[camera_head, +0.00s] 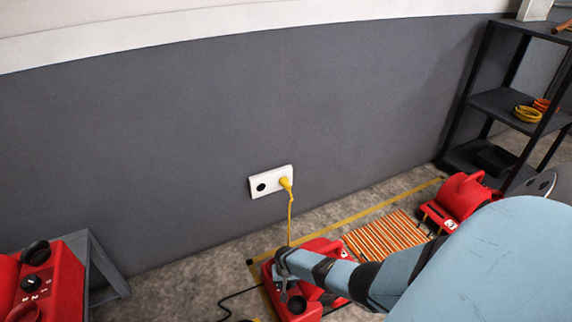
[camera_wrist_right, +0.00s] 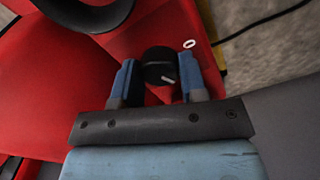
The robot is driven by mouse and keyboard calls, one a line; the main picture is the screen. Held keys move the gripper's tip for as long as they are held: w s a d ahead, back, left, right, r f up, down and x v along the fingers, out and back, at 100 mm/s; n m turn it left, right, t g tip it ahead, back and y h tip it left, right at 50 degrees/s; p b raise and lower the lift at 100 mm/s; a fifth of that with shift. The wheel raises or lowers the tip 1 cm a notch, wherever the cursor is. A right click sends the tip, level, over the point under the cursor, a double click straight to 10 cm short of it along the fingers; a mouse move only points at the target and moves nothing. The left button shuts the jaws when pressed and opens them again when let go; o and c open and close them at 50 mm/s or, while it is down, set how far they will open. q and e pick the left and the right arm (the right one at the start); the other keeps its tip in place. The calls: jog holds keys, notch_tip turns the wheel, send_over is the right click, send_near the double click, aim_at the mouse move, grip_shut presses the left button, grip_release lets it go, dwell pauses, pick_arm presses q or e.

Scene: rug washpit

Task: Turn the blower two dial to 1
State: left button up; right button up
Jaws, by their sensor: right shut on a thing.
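A red blower (camera_head: 312,247) sits on the floor below the wall socket, partly hidden by my right arm. Its number is not readable. My right gripper (camera_head: 283,294) reaches down to its panel. In the right wrist view my gripper (camera_wrist_right: 160,72) has its two blue fingers on either side of the blower's black dial (camera_wrist_right: 158,63) and is shut on it. The dial's white pointer mark faces the lower right of that view. A white 0 (camera_wrist_right: 189,44) shows on the red panel beside the right finger; other marks are hidden. My left gripper is out of view.
Another red blower (camera_head: 66,283) with a dial stands on a grey stand (camera_head: 104,262) at left. A third (camera_head: 467,195) stands at right, beyond a striped rug (camera_head: 383,236). A yellow plug (camera_head: 286,183) sits in the wall socket (camera_head: 262,185). A black shelf (camera_head: 505,102) stands at right.

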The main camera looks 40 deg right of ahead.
jog(key=n, duration=0.3)
jog(key=shift+n, duration=0.9)
jog(key=o, duration=0.9)
jog(key=shift+o, duration=0.2)
